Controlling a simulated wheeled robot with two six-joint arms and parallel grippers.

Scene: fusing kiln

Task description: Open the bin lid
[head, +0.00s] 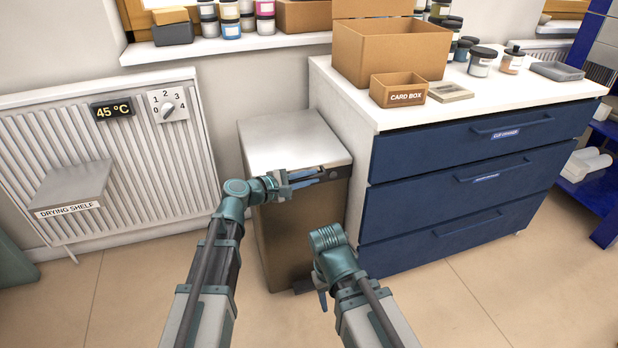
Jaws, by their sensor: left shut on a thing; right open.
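The bin is a tall brown-grey metal box (284,235) standing on the floor between the radiator and the blue drawer cabinet. Its pale silver lid (292,143) lies over the top, with a dark strip along the front edge; no gap under it can be made out. My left gripper (305,179) is at the lid's front edge, shut on what looks like the lid's front lip or handle; the fingers partly hide the contact. My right gripper (322,298) is open, low in front of the bin, pointing down, its fingers partly hidden by its wrist.
The blue drawer cabinet (462,190) stands close on the bin's right, with a card box (398,90) on its white top. A radiator (150,160) with a drying shelf (72,188) is on the left. A windowsill (225,47) with jars is above. Floor in front is clear.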

